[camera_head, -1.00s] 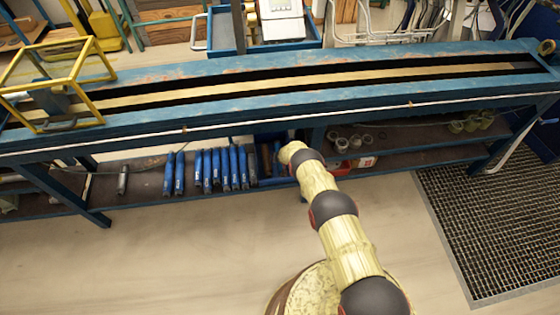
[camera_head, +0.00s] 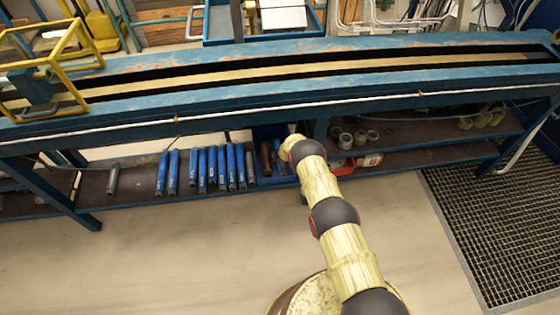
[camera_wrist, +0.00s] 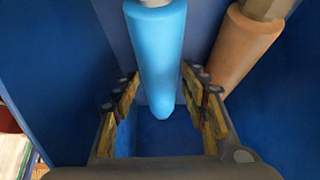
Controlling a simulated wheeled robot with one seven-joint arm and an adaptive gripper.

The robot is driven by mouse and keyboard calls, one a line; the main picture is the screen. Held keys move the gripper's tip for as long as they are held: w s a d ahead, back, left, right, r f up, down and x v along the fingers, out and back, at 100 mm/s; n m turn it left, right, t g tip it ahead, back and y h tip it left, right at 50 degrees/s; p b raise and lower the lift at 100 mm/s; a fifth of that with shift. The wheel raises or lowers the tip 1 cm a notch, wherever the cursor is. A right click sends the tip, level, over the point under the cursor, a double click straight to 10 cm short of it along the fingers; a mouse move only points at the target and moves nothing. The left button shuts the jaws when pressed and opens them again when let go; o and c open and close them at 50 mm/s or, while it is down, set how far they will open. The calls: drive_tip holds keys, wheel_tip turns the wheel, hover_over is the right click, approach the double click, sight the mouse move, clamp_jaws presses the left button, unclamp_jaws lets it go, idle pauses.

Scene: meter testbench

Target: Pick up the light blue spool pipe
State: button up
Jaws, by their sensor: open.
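The light blue spool pipe (camera_wrist: 158,55) stands roughly upright in a blue bin in the wrist view, with a grey metal end at its top. My open gripper (camera_wrist: 160,86) has one finger on each side of the pipe's lower part. Gaps show between fingers and pipe, and the jaws are not closed on it. In the head view my arm reaches the lower shelf at the blue bin (camera_head: 290,181); the gripper is hidden there, and I cannot make out the light blue pipe.
A brown-orange pipe (camera_wrist: 242,48) stands close to the right finger. Bin walls rise on both sides. Several blue pipes (camera_head: 212,168) stand left of the bin on the shelf, under the blue bench (camera_head: 200,112). Grey rings (camera_head: 346,140) lie to the right.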

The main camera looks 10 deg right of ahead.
drive_tip(key=shift+c, duration=0.7)
clamp_jaws()
drive_tip(key=shift+w+r, duration=0.1)
drive_tip(key=shift+w, duration=0.05)
idle(0.3)
